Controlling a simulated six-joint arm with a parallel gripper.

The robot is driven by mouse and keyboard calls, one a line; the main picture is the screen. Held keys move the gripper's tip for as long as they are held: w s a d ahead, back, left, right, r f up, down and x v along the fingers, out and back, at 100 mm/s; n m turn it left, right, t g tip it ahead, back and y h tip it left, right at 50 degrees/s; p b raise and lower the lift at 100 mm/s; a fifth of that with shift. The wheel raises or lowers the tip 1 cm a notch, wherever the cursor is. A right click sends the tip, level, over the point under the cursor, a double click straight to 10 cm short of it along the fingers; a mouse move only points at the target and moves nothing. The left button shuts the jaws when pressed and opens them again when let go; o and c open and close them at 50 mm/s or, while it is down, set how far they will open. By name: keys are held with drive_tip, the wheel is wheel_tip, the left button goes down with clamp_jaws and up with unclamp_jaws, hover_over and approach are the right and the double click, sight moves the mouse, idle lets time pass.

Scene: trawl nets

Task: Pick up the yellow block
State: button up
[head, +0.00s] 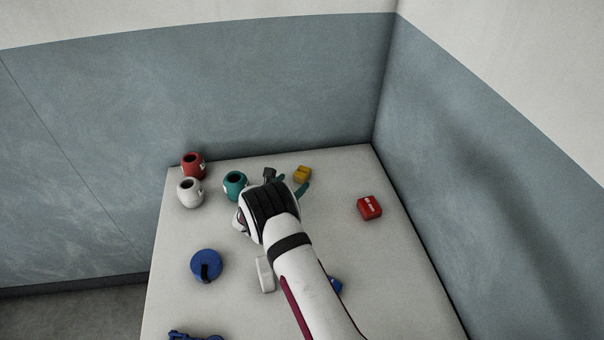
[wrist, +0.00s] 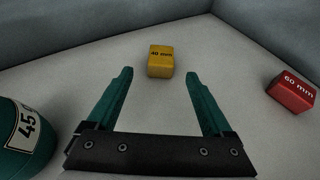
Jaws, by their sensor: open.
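The yellow block (head: 302,174) lies near the back edge of the table, just beyond my gripper. In the wrist view the yellow block (wrist: 160,61) carries a "40 mm" label and sits ahead of the fingertips, roughly centred between them. My gripper (wrist: 157,75) is open with two teal fingers apart and nothing between them. In the head view my arm hides most of my gripper; one teal finger (head: 302,189) shows just in front of the block.
A teal pot (head: 234,185) stands close left of my gripper. Red (head: 193,164) and white (head: 189,192) pots stand farther left. A red block (head: 369,208) labelled "60 mm" lies to the right. A blue round thing (head: 206,265) lies nearer. Walls stand behind and right.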

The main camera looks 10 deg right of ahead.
sight(299, 177)
drive_tip(key=x, duration=0.5)
drive_tip(key=shift+r, duration=0.15)
clamp_jaws()
